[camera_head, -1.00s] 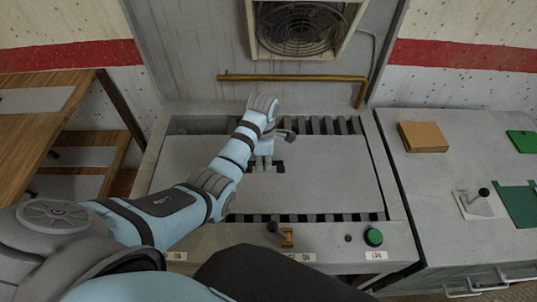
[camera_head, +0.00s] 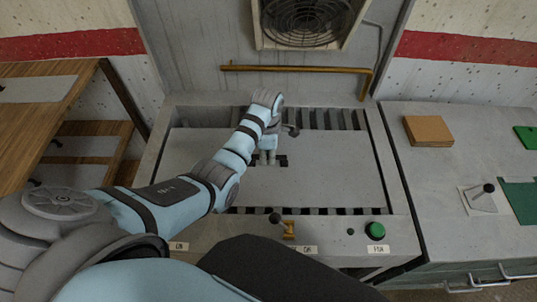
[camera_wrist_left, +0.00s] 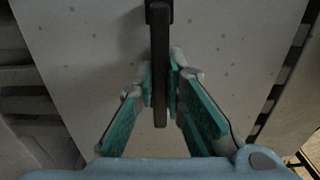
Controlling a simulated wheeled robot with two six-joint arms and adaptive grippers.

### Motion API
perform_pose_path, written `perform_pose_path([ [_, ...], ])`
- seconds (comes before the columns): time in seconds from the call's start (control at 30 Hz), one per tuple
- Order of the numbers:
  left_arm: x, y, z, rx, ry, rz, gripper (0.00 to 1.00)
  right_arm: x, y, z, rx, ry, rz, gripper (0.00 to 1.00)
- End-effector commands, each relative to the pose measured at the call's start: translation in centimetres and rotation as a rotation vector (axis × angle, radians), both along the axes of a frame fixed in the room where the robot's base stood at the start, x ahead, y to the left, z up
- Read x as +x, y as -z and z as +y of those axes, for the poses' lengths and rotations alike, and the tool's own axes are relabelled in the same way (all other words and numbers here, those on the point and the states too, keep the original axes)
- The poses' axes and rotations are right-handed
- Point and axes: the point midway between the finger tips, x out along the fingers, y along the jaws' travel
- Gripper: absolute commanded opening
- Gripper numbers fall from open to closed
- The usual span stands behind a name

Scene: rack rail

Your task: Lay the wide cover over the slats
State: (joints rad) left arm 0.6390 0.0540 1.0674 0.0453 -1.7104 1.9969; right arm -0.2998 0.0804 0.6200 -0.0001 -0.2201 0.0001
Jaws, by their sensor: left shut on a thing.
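The wide cover (camera_head: 315,185) is a large flat grey plate lying across the machine's bed. Dark slats show past its far edge (camera_head: 335,119) and in a thin row past its near edge (camera_head: 340,211). The rest of the slats are hidden under it. My left gripper (camera_head: 268,159) is over the cover's middle, shut on its dark bar handle. The left wrist view shows the handle (camera_wrist_left: 160,70) between the teal finger pads (camera_wrist_left: 160,100), with the grey cover surface below. Whether the cover rests flat or is slightly raised, I cannot tell. My right gripper is not in view.
A yellow pipe (camera_head: 295,69) and a fan unit (camera_head: 305,20) are behind. The right counter (camera_head: 440,185) holds a tan block (camera_head: 428,130) and green pieces. A wooden table (camera_head: 90,90) stands left.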

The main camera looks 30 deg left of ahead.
Motion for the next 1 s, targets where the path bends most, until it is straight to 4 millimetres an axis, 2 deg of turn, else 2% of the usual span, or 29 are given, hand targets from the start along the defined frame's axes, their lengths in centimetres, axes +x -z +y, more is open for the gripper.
perform_pose_path([
  [0.03, 0.1, 0.0, 0.0, 0.0, 0.0, -0.001, 0.14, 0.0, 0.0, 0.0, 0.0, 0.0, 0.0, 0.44],
  [0.17, 0.0, 0.0, 0.0, 0.0, 0.0, -0.001, 0.34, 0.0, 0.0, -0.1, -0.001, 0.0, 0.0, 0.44],
  [0.47, 0.0, -0.1, 0.0, 0.0, 0.0, 0.001, 0.34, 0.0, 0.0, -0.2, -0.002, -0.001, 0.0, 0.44],
  [0.57, 0.1, -1.3, 0.0, 0.0, 0.0, -0.002, 0.34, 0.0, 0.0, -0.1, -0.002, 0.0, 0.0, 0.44],
  [0.8, 0.2, -6.3, 0.0, 0.0, 0.0, -0.004, 0.34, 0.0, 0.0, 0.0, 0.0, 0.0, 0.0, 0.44],
  [0.9, 0.1, -7.4, 0.0, 0.001, 0.0, -0.002, 0.34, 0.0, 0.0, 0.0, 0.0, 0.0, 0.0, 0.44],
  [1.0, 0.1, -7.6, 0.0, 0.0, 0.0, 0.0, 0.34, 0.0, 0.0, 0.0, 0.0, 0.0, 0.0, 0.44],
])
